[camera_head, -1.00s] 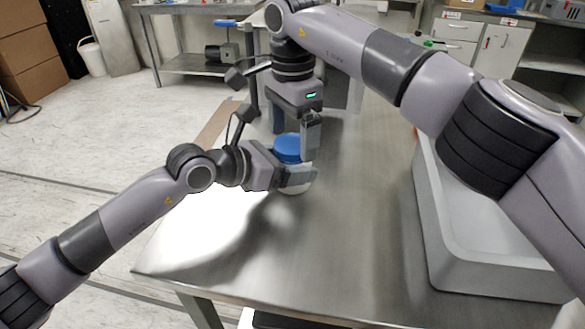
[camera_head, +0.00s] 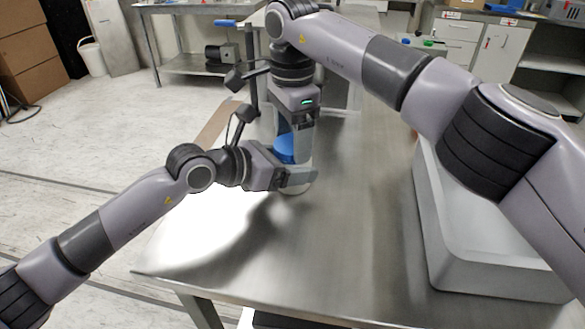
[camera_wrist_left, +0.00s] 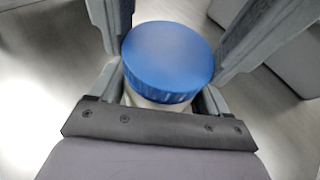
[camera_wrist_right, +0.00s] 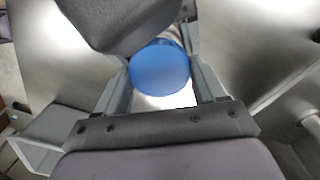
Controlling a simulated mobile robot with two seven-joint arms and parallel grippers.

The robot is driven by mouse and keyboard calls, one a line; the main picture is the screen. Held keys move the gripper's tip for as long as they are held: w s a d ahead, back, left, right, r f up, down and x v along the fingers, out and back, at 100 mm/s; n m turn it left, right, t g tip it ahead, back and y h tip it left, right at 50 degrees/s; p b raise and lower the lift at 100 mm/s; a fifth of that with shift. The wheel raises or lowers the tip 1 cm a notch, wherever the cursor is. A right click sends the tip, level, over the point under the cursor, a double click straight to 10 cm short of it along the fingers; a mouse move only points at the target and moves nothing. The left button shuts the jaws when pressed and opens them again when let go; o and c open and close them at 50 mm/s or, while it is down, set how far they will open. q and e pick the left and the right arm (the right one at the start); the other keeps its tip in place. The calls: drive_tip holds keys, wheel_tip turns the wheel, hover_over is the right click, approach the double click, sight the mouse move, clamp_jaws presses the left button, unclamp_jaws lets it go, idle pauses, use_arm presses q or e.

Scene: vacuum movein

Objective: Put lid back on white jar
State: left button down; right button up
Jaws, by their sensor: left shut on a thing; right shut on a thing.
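The white jar (camera_wrist_left: 157,101) stands on the metal table, mostly hidden in the head view behind my left gripper (camera_head: 300,178). That gripper comes in from the left and is shut around the jar's body. The blue lid (camera_head: 285,149) is on top of the jar and looks level; it also shows in the left wrist view (camera_wrist_left: 167,58) and the right wrist view (camera_wrist_right: 160,67). My right gripper (camera_head: 296,150) points down from above and is shut on the lid, one finger on each side. I cannot tell whether the lid's thread is engaged.
A grey sink-like tub (camera_head: 440,235) stands at the right of the metal table (camera_head: 345,255). The table's front and middle are clear. Another bench (camera_head: 185,68) stands behind on the left, with white cabinets (camera_head: 493,50) at the back right.

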drive_tip(key=m, duration=0.5)
drive_tip(key=shift+m, duration=0.4)
drive_tip(key=o, duration=1.3)
drive_tip(key=shift+c, duration=0.2)
drive_tip(key=shift+r, duration=4.05)
use_arm(q)
unclamp_jaws()
